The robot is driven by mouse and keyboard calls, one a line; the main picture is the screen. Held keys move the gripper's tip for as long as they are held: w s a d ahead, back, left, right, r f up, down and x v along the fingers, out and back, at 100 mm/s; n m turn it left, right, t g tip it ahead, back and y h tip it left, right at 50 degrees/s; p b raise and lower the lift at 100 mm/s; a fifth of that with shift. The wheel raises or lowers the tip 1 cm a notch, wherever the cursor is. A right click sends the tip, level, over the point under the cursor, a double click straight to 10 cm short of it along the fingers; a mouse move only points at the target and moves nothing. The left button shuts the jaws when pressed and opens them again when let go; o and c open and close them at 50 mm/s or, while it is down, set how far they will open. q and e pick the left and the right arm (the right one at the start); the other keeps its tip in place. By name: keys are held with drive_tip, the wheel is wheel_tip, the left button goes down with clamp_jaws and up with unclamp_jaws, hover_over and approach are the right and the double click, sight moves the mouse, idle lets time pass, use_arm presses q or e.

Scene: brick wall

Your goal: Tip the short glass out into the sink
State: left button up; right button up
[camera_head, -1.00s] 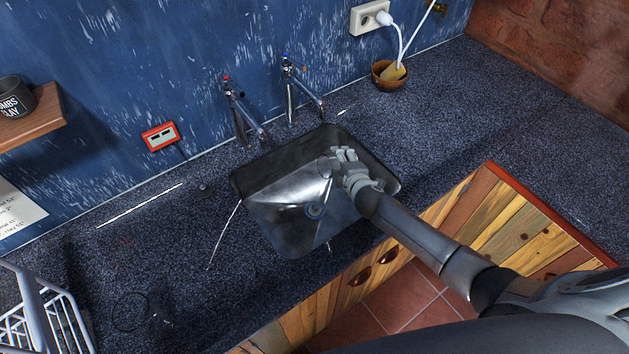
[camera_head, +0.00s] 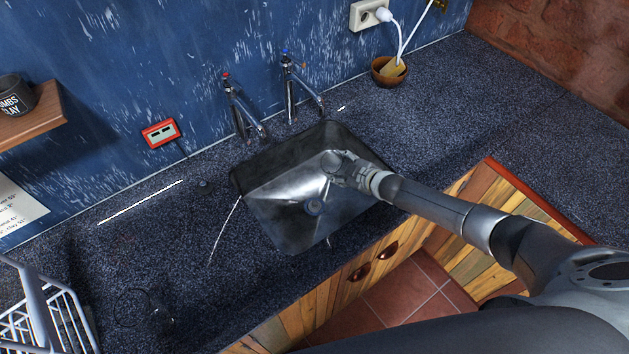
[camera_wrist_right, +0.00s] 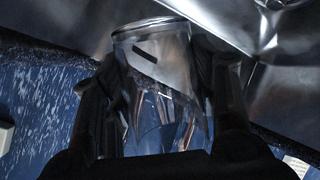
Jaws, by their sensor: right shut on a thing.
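The sink (camera_head: 280,218) is a dark metal basin set into the speckled counter. My right gripper (camera_head: 338,165) is over the right part of the basin. In the right wrist view, my right gripper (camera_wrist_right: 165,110) is shut on a clear short glass (camera_wrist_right: 160,60), with one finger on each side. The glass looks tilted, with its rim towards the basin's metal. In the head view the glass is hard to make out at the gripper's tip. I cannot tell whether anything is in the glass. My left gripper is not in view.
Two taps (camera_head: 240,110) stand behind the sink. A brown bowl (camera_head: 389,72) with a sponge sits at the back right. A white wire rack (camera_head: 45,310) is at the lower left. A dark mug (camera_head: 15,95) stands on a wooden shelf. The counter right of the sink is clear.

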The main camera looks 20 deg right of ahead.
drive_tip(key=shift+w+d+f+m+y+b, duration=0.15)
drive_tip(key=shift+d+f+m+y+b, duration=0.25)
drive_tip(key=shift+b, duration=0.6)
drive_tip(key=shift+d+r, duration=0.1)
drive_tip(key=shift+d, duration=0.1)
drive_tip(key=m+y+b, duration=0.1)
drive_tip(key=d+r+b, duration=0.1)
drive_tip(key=b, duration=0.1)
drive_tip(key=shift+w+d+m+y, duration=0.25)
drive_tip(key=shift+w+m+y, duration=0.05)
drive_tip(key=shift+m+y, duration=0.1)
drive_tip(key=shift+d+r+b, duration=0.15)
drive_tip(key=shift+r+b, duration=0.1)
drive_tip(key=shift+b, duration=0.1)
drive_tip(key=shift+d+r+m+y+p, duration=0.1)
drive_tip(key=shift+r+m+y+p, duration=0.25)
drive_tip(key=shift+r, duration=0.4)
drive_tip(key=shift+d+r+m+y, duration=0.25)
drive_tip(key=shift+r+m+y, duration=0.2)
drive_tip(key=shift+r, duration=0.6)
drive_tip(key=shift+r+p, duration=0.15)
drive_tip(key=shift+p, duration=0.2)
